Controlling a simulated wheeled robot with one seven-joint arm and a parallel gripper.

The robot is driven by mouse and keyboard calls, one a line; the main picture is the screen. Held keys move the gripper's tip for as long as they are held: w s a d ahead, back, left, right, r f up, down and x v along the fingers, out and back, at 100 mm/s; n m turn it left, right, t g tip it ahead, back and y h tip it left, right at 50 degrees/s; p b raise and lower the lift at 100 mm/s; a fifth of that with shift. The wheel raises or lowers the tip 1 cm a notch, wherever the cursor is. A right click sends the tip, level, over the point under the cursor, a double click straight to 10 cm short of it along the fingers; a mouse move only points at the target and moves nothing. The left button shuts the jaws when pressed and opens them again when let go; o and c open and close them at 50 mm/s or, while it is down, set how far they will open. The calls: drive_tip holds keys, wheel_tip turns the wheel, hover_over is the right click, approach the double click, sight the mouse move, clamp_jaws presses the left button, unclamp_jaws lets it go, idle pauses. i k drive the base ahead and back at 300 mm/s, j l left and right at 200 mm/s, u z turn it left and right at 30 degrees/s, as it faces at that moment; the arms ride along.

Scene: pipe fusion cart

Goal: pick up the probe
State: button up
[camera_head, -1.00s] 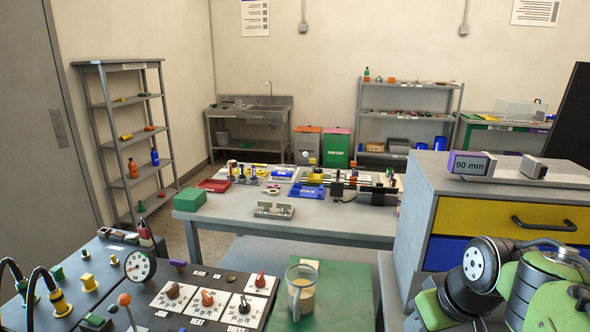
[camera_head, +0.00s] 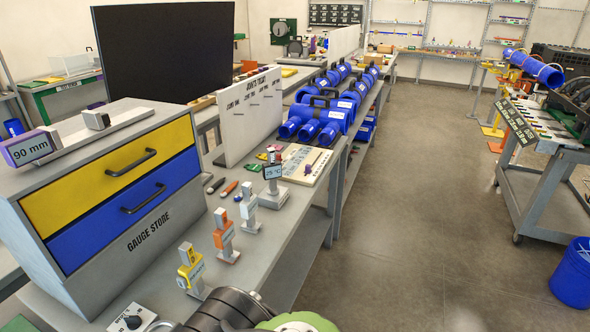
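Several small instruments stand in a row on the grey bench. They are a yellow one (camera_head: 190,268), an orange one (camera_head: 225,234), a blue-and-white one (camera_head: 249,208) and a grey one with a small dark display (camera_head: 273,178). I cannot tell for sure which of them, if any, is the probe. Slim handled tools (camera_head: 228,188) lie on the bench left of the row. Part of my arm shows at the bottom edge, close in front of the yellow instrument. My gripper's fingers are not in view.
A gauge store cabinet (camera_head: 165,205) with yellow and blue drawers stands at the left. A white upright board (camera_head: 252,115) and blue pipe fittings (camera_head: 325,112) are farther back. A cart (camera_head: 540,190) and blue bucket (camera_head: 573,275) stand right; the floor between is clear.

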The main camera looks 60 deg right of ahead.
sight(272, 170)
drive_tip(key=z, duration=1.75)
